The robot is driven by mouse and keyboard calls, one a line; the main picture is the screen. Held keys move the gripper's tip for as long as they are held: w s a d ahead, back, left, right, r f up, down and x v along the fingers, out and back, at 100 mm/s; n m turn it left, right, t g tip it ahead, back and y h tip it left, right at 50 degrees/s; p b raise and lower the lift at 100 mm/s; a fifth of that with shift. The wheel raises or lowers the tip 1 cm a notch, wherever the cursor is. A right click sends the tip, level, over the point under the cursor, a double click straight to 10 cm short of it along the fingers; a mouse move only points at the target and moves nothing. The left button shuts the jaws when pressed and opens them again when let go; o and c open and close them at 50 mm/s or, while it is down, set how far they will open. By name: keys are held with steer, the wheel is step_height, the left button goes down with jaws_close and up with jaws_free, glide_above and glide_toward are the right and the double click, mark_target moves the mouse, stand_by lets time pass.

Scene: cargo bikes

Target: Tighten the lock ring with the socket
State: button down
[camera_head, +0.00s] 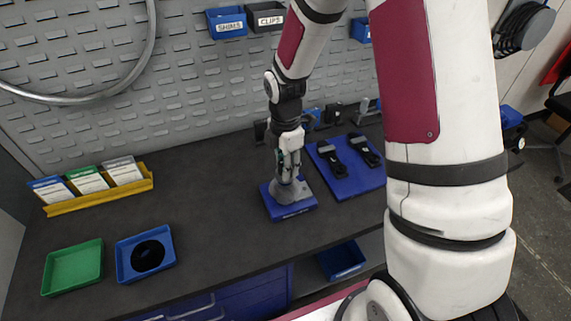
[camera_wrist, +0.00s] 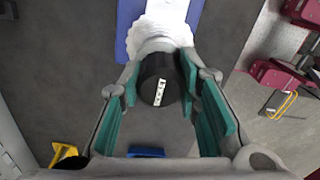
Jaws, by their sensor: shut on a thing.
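My gripper (camera_head: 287,166) is over the blue stand (camera_head: 293,211) near the middle of the bench, pointing down. In the wrist view its teal-padded fingers are shut on a dark cylindrical socket (camera_wrist: 150,85) with a small white label. A pale grey, flared part (camera_head: 295,190) stands on the blue stand, directly under the gripper. In the wrist view this part (camera_wrist: 164,24) lies just beyond the socket, which seems to meet it; whether it is seated I cannot tell. I cannot make out the lock ring at the contact, as the socket and fingers hide it.
A blue board (camera_head: 340,183) with two black tools lies right of the stand. A blue tray (camera_head: 124,262) with a dark round thing and an empty green tray (camera_head: 72,268) sit at the left front. A yellow card rack (camera_head: 98,197) is behind them. The bench between is clear.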

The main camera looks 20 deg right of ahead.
steer(key=shift+f, duration=0.5)
stand_by(0.7)
stand_by(0.3)
steer(key=c, duration=2)
jaws_free()
jaws_close()
steer(key=m, duration=0.6)
steer(key=shift+f, duration=0.1)
steer(key=shift+m, duration=0.3)
